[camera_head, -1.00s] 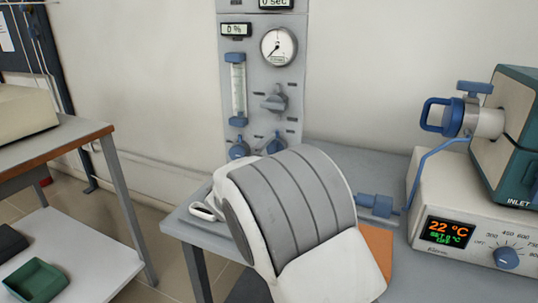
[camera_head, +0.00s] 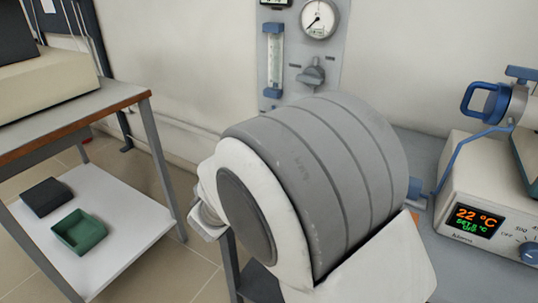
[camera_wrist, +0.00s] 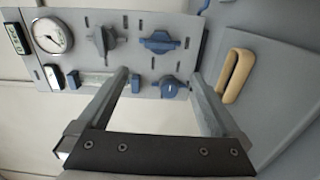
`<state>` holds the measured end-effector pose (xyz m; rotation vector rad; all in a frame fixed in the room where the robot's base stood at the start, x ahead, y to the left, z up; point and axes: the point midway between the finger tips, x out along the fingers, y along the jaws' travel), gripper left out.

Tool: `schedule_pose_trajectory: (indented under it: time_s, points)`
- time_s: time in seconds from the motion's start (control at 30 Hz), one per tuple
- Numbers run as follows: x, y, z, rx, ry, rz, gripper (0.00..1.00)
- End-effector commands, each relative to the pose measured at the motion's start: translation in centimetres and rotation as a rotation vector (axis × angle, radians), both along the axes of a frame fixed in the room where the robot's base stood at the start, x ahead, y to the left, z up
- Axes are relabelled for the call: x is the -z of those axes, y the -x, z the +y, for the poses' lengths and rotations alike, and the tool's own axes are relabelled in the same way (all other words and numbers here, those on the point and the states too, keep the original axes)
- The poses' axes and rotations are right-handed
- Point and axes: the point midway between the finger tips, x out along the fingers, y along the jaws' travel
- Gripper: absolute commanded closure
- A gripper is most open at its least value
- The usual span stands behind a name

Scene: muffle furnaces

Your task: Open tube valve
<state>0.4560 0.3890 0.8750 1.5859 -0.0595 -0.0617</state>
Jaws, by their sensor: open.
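My gripper (camera_wrist: 160,73) is open and empty in the wrist view, its fingers well apart. Its fingertips point at a grey control panel (camera_wrist: 138,22), which appears turned sideways. A blue knob (camera_wrist: 168,87) shows between the fingers, close to the right fingertip; I cannot tell if they touch. Another blue knob (camera_wrist: 160,42) and a grey knob (camera_wrist: 103,40) sit beyond the fingertips. In the head view, the panel's grey knob (camera_head: 312,73) shows, but my arm hides the lower panel and gripper. A blue-handled fitting (camera_head: 485,99) is at the right. I cannot tell which part is the tube valve.
A tan handle (camera_wrist: 237,75) lies right of the fingers in the wrist view. The furnace controller (camera_head: 470,218) reading 22 °C stands on the right of the grey table. A side table (camera_head: 55,118) at the left has a green tray (camera_head: 80,232) on its lower shelf.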

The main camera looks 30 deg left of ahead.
Motion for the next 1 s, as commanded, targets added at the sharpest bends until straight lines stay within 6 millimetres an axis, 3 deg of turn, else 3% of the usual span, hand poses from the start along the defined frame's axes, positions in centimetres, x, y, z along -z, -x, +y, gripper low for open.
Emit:
schedule_pose_trajectory:
  time_s: [0.1, 0.27, 1.0]
  points:
    - [-0.1, 1.6, 0.2, -0.001, 0.0, 0.001, 0.0]
    - [0.0, 2.5, 0.2, 0.0, -0.001, 0.0, 0.0]
    - [-0.2, 2.3, -0.3, 0.013, -0.003, 0.004, 0.0]
